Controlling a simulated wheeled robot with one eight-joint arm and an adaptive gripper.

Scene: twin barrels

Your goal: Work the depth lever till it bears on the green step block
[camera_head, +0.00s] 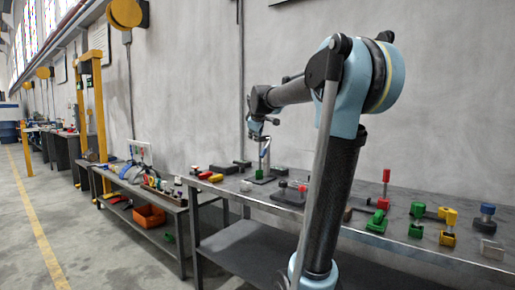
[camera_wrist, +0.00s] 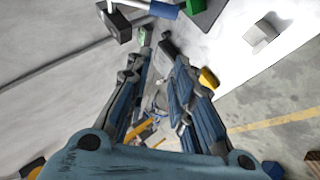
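A green step block (camera_head: 259,174) sits on a dark base plate on the bench in the head view. A slim upright post stands beside it, with a small blue part (camera_head: 266,148) just below my gripper (camera_head: 268,121). In the wrist view, a pale rod with a blue grip (camera_wrist: 165,10), apparently the depth lever, lies at the top edge beside the green block (camera_wrist: 195,5). Most of this fixture is cut off there. My gripper (camera_wrist: 155,40) has its fingers apart with nothing seen between them. The tips are a short way from the blue grip in the picture; contact between lever and block cannot be judged.
Red and yellow handled pieces (camera_head: 210,177) and dark blocks (camera_head: 241,163) lie left of the fixture. Green (camera_head: 377,221), yellow (camera_head: 448,228) and blue-topped (camera_head: 487,218) fixtures stand to the right. In the wrist view, a grey block (camera_wrist: 268,28) lies on the bench, with open floor beyond its edge.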

